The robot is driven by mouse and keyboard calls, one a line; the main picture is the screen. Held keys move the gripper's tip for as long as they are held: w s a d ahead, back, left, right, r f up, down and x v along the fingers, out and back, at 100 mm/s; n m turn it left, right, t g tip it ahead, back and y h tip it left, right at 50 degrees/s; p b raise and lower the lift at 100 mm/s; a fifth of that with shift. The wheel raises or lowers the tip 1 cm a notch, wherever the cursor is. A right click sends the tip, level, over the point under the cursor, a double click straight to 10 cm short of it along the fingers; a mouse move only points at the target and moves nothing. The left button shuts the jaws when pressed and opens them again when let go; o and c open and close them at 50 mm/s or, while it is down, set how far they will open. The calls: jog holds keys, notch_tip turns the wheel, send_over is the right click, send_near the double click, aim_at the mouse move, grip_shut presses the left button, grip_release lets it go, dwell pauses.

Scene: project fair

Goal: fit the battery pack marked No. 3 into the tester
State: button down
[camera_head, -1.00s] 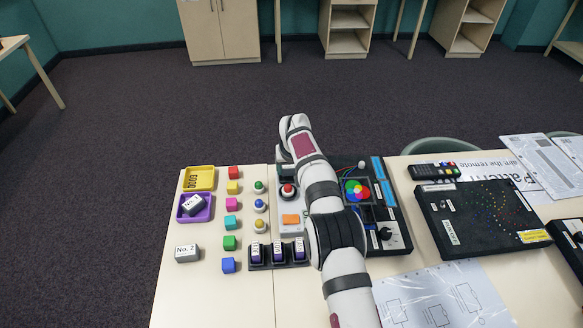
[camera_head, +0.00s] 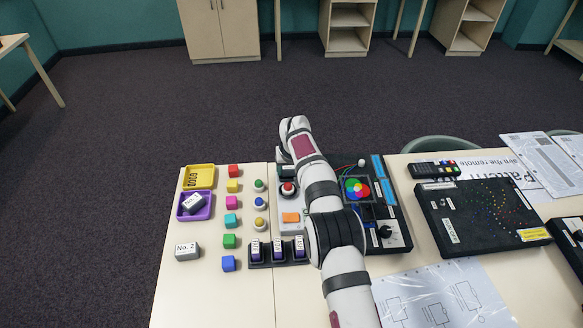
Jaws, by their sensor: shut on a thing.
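My gripper (camera_head: 284,157) points down over the back end of the grey tester (camera_head: 291,215), which has a red button and an orange patch. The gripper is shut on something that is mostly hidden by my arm. It appears to be a battery pack, with its number out of sight. A dark part shows at the tester's back, just below the gripper. Whether the held pack is in a slot or above it, I cannot tell. A grey pack marked No. 2 (camera_head: 187,252) lies on the table at left. Another grey pack (camera_head: 193,202) lies tilted in the purple tray (camera_head: 207,212), its number unclear.
A yellow tray (camera_head: 211,178) stands behind the purple one. Coloured cubes (camera_head: 230,221) and round knobs (camera_head: 259,205) form two columns left of the tester. A black rack (camera_head: 267,265) holds purple-sided pieces in front. A black panel (camera_head: 395,215) stands right of my arm.

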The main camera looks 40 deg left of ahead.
jog(key=shift+f, duration=0.2)
jog(key=shift+c, duration=0.5)
grip_release()
jog(key=shift+o, duration=0.5)
jog(key=shift+w+d, duration=0.1)
jog(key=shift+c, duration=1.4)
jog(key=shift+o, duration=1.2)
